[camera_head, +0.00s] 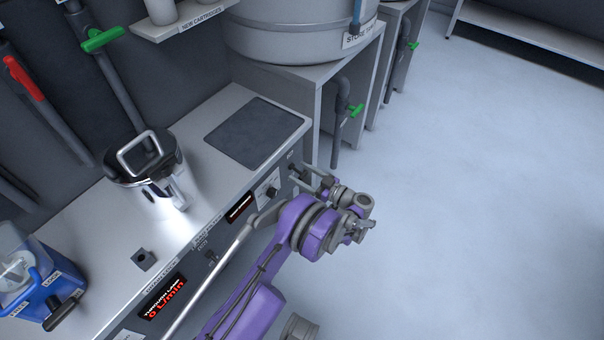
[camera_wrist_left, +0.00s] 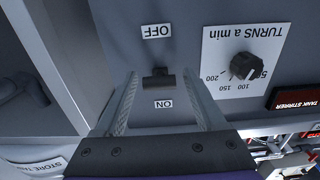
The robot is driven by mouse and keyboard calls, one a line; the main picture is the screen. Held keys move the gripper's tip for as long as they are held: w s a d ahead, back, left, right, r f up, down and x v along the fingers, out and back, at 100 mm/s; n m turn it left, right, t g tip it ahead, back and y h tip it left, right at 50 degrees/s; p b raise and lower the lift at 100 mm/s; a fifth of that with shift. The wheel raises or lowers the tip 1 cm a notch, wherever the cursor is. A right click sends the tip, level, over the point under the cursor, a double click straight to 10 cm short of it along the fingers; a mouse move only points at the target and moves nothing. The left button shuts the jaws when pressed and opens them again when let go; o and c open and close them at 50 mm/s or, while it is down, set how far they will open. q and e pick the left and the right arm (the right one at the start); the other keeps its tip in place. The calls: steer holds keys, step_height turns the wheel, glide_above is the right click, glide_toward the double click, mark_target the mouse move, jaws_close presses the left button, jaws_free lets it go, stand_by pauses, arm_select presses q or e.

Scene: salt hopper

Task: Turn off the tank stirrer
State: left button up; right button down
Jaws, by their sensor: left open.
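The tank stirrer switch (camera_wrist_left: 158,79) is a small dark lever on the grey panel, between an OFF label (camera_wrist_left: 157,31) and an ON label (camera_wrist_left: 164,104), both upside down in the left wrist view. I cannot tell for sure which way the lever is set. My left gripper (camera_wrist_left: 160,88) is open, one finger on each side of the switch, apart from it. In the head view my left gripper (camera_head: 303,175) is at the right end of the counter front, where the switch is mostly hidden. My right gripper is not in view.
Beside the switch are a turns-a-minute dial (camera_wrist_left: 243,66) and the red-lettered TANK STIRRER display (camera_wrist_left: 295,99). A large tank (camera_head: 290,35) stands behind; the floor right is clear.

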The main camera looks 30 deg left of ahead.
arm_select(q)
jaws_close()
steer(key=f+y+b, duration=0.1)
steer(key=b, duration=0.1)
steer(key=shift+a+b, duration=0.1)
steer(key=shift+b, duration=0.3)
steer(key=shift+y+b, duration=0.6)
steer(key=shift+b, duration=0.2)
jaws_free()
steer(key=shift+t, duration=0.3)
